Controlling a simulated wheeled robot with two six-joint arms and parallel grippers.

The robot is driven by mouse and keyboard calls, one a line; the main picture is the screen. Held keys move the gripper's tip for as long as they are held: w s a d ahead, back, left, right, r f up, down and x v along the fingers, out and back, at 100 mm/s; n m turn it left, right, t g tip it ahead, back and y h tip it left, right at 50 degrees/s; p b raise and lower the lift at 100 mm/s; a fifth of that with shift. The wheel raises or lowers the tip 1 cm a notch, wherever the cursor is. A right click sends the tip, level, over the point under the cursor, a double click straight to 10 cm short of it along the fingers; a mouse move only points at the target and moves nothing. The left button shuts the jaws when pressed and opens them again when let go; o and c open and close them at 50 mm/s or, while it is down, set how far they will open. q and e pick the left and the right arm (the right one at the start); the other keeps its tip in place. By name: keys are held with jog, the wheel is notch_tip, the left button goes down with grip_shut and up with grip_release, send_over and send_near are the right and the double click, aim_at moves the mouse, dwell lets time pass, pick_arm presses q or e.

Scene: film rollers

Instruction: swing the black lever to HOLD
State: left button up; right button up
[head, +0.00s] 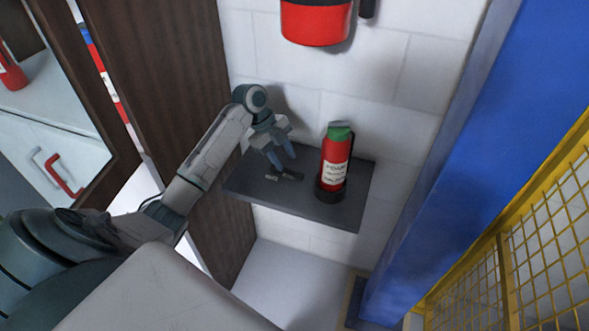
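A small black lever (291,175) lies low on the dark grey shelf (243,187), left of the fire extinguisher. A small pale label (271,177) is beside it, too small to read. My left gripper (282,161) reaches in from the left and points down just above the lever. Its two blue-grey fingers look apart with nothing seen between them. I cannot tell whether a fingertip touches the lever. Part of the lever's base may be hidden by the fingers. My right gripper is not in view.
A red fire extinguisher (334,160) with a green top stands upright on the shelf, close right of the lever. A red container (316,23) hangs on the white wall above. A brown panel (180,70) stands left; a blue post (470,150) and yellow mesh (530,240) stand right.

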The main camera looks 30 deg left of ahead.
aim_at(292, 172)
pick_arm(q)
jog(key=p+x, duration=0.1)
jog(key=x, duration=0.5)
jog(key=shift+d+f, duration=0.1)
jog(key=shift+f, duration=0.25)
grip_shut()
